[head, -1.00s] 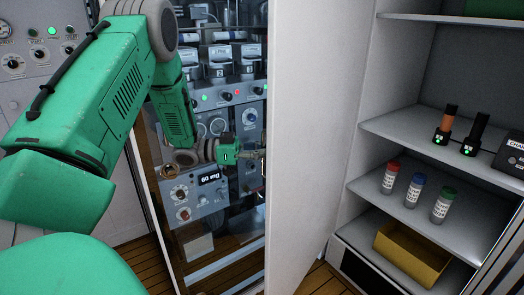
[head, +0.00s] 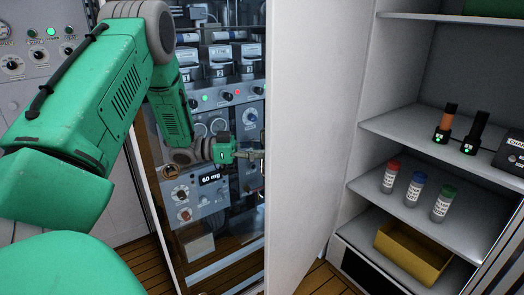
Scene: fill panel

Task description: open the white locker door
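The white locker door (head: 308,150) stands open in the middle of the head view, swung out from the locker so that the shelves to its right show. My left gripper (head: 250,155) is at the end of the green arm, beside the door's left edge at about mid height. Its fingers point right toward the door. They are small and partly lost against the machine, so I cannot tell whether they are open, shut or touching the door. No handle shows clearly. My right gripper is not in view.
A dispensing machine (head: 222,100) with dials and a "60 mg" display stands behind my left arm.

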